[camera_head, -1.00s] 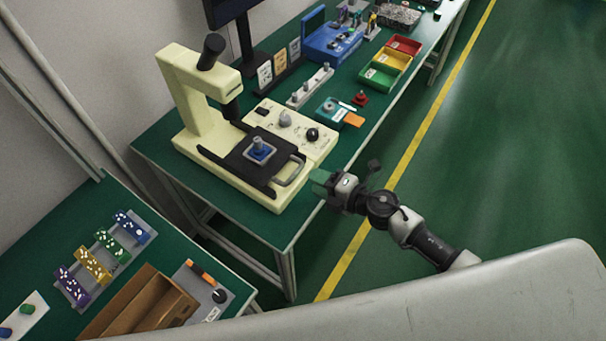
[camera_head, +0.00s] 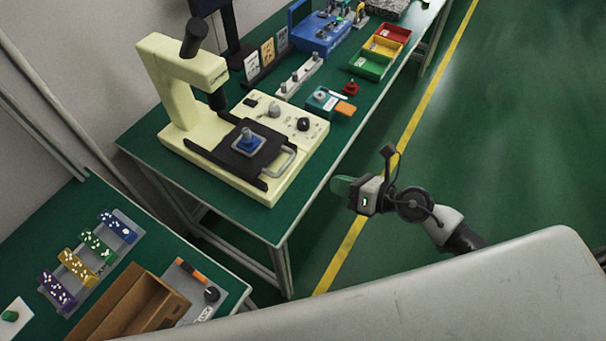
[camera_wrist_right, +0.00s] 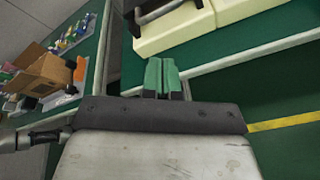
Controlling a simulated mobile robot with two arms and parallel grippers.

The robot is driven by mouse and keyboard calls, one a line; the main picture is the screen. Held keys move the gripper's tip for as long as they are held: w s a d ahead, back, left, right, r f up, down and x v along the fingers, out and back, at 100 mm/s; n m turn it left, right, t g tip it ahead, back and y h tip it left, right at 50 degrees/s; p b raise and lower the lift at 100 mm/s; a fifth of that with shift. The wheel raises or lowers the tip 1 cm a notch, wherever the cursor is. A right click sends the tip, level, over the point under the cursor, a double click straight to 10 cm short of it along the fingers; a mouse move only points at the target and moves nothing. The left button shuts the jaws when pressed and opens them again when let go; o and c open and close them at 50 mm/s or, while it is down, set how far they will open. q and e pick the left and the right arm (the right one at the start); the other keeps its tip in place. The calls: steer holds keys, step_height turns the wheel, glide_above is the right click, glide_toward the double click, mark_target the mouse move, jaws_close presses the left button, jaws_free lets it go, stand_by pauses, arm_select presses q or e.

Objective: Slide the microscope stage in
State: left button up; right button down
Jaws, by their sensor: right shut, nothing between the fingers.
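The cream microscope (camera_head: 185,80) stands on the green bench. Its black stage (camera_head: 226,152) sticks out toward the bench's front edge, with a blue and grey piece (camera_head: 248,142) on it and a silver handle (camera_head: 284,162) at its front end. In the right wrist view the handle (camera_wrist_right: 158,12) shows partly at the top edge, on the cream base (camera_wrist_right: 185,25). My right gripper (camera_head: 338,186) is shut and empty, off the bench's front edge and apart from the handle. Its green fingers (camera_wrist_right: 162,76) are together in the wrist view. My left gripper is not in view.
On the bench to the right are a teal box (camera_head: 322,101), a red knob (camera_head: 350,88), colored bins (camera_head: 369,63) and a blue case (camera_head: 322,35). A nearer bench holds a cardboard box (camera_head: 135,307) and colored blocks (camera_head: 97,241). The floor beyond the yellow line is clear.

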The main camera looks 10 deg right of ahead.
mark_target(271, 156)
steer(key=w+a+f+n, duration=0.1)
steer(key=n, duration=0.1)
steer(key=w+a+f+n, duration=0.1)
steer(key=w+a+n, duration=0.1)
steer(key=w+a+f+n, duration=0.1)
steer(key=w+a+n, duration=0.1)
steer(key=shift+w+a+f+g+h, duration=0.15)
steer(key=shift+g+h, duration=0.15)
steer(key=shift+h, duration=0.1)
steer(key=shift+w+a+r+p, duration=0.3)
steer(key=shift+w+a+p, duration=0.3)
steer(key=shift+w+a, duration=0.25)
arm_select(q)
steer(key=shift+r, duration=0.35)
arm_select(e)
steer(key=shift+w+a, duration=0.4)
steer(key=shift+a, duration=0.05)
steer(key=shift+w, duration=0.1)
steer(key=w+a, duration=0.5)
steer(key=shift+w+a+r, duration=0.1)
steer(key=shift+w+a, duration=0.05)
steer(key=shift+a, duration=0.1)
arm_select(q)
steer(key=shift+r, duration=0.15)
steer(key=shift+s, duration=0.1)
